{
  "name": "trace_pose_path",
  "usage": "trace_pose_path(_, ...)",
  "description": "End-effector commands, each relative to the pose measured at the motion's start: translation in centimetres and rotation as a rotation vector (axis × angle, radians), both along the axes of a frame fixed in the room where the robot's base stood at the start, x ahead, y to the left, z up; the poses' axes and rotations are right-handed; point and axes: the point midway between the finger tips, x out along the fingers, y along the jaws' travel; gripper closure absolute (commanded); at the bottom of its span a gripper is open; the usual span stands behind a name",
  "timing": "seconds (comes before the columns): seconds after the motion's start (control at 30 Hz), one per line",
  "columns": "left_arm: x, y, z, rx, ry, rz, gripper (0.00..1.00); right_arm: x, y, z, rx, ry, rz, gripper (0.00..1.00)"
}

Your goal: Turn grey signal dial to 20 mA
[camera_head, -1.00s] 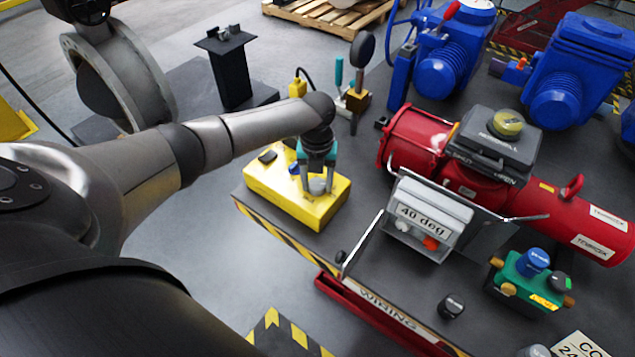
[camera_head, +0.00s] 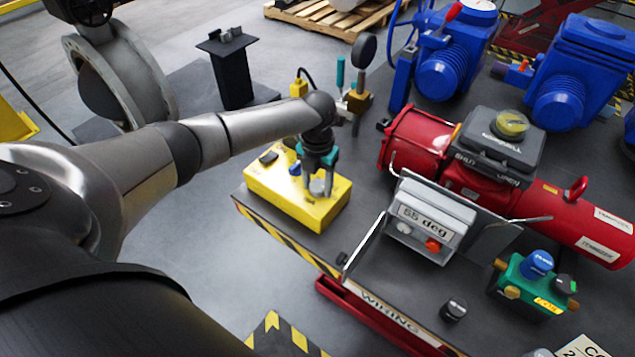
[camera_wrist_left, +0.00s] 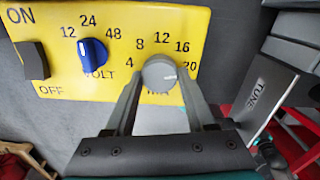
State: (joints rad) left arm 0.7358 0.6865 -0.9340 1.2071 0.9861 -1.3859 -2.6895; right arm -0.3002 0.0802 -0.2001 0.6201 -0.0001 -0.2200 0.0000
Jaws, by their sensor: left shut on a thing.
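The yellow signal box (camera_head: 268,187) sits on the grey table's left corner. The grey signal dial (camera_wrist_left: 159,72) shows in the left wrist view, with 4, 8, 12, 16 and 20 printed around it. A faint pale mark on it faces right, roughly towards 16 to 20; its exact reading is unclear. My left gripper (camera_head: 319,189) points down over the box, its fingers shut on the dial's sides; they also show in the left wrist view (camera_wrist_left: 157,88). The display (camera_head: 424,219) on the grey control unit reads 55 deg. My right gripper is not in view.
A blue volt knob (camera_wrist_left: 93,54) and a black on/off switch (camera_wrist_left: 32,60) are on the same box. The red actuator (camera_head: 415,142) lies to the right. A tilted grey panel marked TUNE (camera_wrist_left: 258,92) stands close to the right finger.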

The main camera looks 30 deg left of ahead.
Motion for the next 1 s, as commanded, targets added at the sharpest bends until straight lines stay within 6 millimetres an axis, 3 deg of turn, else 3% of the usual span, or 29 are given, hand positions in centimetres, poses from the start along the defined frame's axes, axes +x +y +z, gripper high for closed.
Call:
trace_pose_path(0.17, 0.0, 0.0, 0.0, 0.000, 0.000, -0.005, 1.00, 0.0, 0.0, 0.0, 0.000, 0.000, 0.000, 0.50)
trace_pose_path(0.2, 0.0, 0.0, 0.0, 0.000, 0.000, -0.005, 0.44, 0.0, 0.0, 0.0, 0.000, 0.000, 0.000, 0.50)
trace_pose_path(0.47, 0.0, 0.0, 0.0, 0.001, -0.001, -0.003, 0.15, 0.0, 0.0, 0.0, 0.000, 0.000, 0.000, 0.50)
trace_pose_path(0.77, 0.1, 0.0, 0.3, 0.001, -0.002, -0.002, 0.15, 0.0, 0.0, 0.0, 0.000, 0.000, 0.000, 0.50)
trace_pose_path(0.87, 0.1, 0.0, 1.2, 0.000, -0.003, -0.002, 0.15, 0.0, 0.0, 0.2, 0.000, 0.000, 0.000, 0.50)
trace_pose_path(1.0, 0.2, 0.1, 3.8, 0.002, -0.007, -0.002, 0.15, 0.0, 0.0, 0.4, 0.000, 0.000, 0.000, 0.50)
